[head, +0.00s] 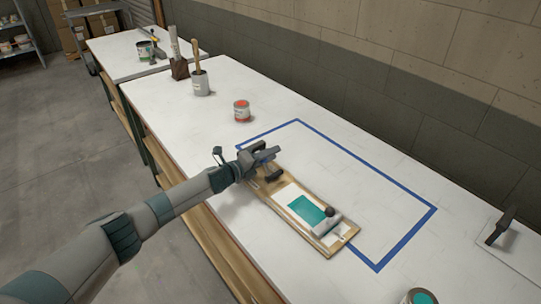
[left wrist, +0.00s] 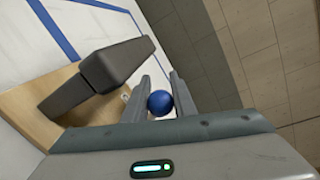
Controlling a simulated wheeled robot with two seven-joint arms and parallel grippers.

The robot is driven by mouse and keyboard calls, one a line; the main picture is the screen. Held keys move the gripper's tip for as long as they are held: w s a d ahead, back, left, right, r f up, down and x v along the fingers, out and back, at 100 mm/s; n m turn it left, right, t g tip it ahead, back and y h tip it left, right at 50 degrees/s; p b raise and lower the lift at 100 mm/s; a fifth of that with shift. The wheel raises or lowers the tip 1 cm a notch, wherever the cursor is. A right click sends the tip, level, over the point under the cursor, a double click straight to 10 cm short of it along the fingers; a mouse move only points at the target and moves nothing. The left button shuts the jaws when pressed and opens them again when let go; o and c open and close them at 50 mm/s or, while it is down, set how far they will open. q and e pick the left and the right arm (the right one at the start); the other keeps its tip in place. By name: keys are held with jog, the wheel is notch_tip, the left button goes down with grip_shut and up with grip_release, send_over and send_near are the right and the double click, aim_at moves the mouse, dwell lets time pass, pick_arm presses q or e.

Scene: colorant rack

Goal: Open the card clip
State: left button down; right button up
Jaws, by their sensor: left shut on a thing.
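A wooden board (head: 347,236) lies on the white table with a white card bearing a teal patch (head: 308,210) on it. The dark card clip (head: 272,174) is at the board's far-left end, partly hidden by my left gripper (head: 264,157). In the left wrist view the clip appears as a dark grey bar (left wrist: 97,80) over the wooden board (left wrist: 45,92). A blue ball knob (left wrist: 160,103) sits between the two fingers of my left gripper (left wrist: 158,98), which is shut on it. My right gripper is not in view.
A grey bar with a dark knob (head: 330,211) lies across the card's near end. Blue tape (head: 405,240) outlines a mostly clear area. A red paint can (head: 242,111), a brush pot (head: 200,84) and a teal can (head: 420,297) stand outside it. A wall runs behind the table.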

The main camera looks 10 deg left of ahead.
pick_arm(q)
jog(key=c, duration=1.5)
grip_release()
jog(key=shift+o, duration=0.2)
jog(key=shift+s, duration=0.1)
jog(key=shift+v, duration=0.75)
jog(key=b+v, duration=0.3)
jog(key=v, duration=1.1)
jog(key=shift+s+a+f, duration=0.1)
jog(key=shift+s+a, duration=0.05)
jog(key=shift+a, duration=0.15)
jog(key=shift+s+a, duration=0.35)
jog(key=shift+s, duration=0.1)
jog(key=shift+s, duration=0.1)
